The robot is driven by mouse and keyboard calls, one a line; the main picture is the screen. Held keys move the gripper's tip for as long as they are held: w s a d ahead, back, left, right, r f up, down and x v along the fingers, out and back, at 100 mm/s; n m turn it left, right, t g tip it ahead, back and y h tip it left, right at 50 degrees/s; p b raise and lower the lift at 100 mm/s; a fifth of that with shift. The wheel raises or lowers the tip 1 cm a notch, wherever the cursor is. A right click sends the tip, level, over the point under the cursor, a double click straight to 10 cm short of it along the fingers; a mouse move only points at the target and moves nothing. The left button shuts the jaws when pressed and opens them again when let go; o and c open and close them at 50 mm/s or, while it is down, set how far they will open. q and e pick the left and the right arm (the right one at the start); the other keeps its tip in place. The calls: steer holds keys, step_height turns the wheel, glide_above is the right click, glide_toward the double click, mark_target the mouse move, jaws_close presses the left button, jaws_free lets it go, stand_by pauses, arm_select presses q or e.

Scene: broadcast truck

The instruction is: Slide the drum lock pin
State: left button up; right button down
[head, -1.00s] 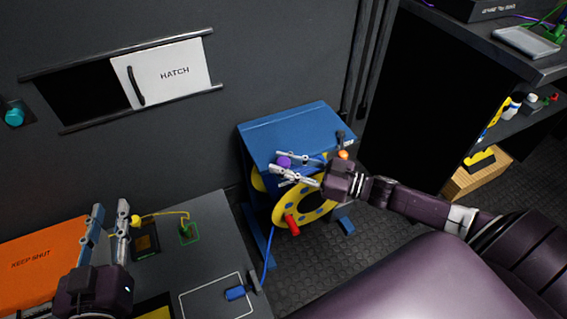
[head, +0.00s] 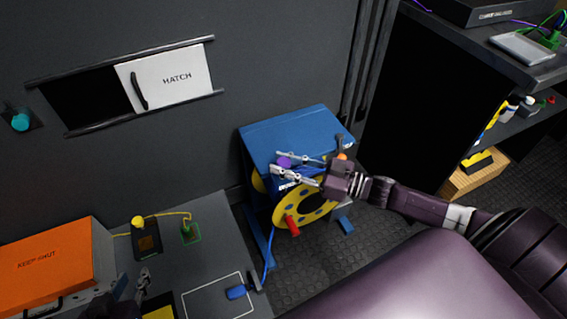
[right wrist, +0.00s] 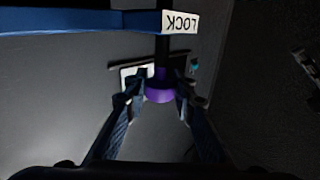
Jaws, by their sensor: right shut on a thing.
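The lock pin's purple knob (head: 284,161) sits at the front of the blue drum stand (head: 290,128), above the yellow drum (head: 288,214). My right gripper (head: 277,163) is shut on this knob, its fingers on either side. In the right wrist view, the purple knob (right wrist: 159,94) lies between the fingertips (right wrist: 161,93), below a dark shaft and a white LOCK label (right wrist: 181,22). The pin's far end is hidden. My left gripper (head: 143,284) is low at the left over the grey bench, mostly cut off, its opening unclear.
A red crank handle (head: 292,226) juts from the drum. A blue cable runs to a blue connector (head: 237,292) on the grey bench (head: 209,257). An orange KEEP SHUT box (head: 45,262) stands at left. A dark shelf (head: 500,50) is at right.

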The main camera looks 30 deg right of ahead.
steer(key=c, duration=1.7)
jaws_free()
steer(key=shift+r, duration=0.3)
steer(key=shift+o, duration=0.6)
steer(key=shift+f, duration=0.1)
steer(key=shift+d, duration=0.1)
steer(key=v, duration=1.2)
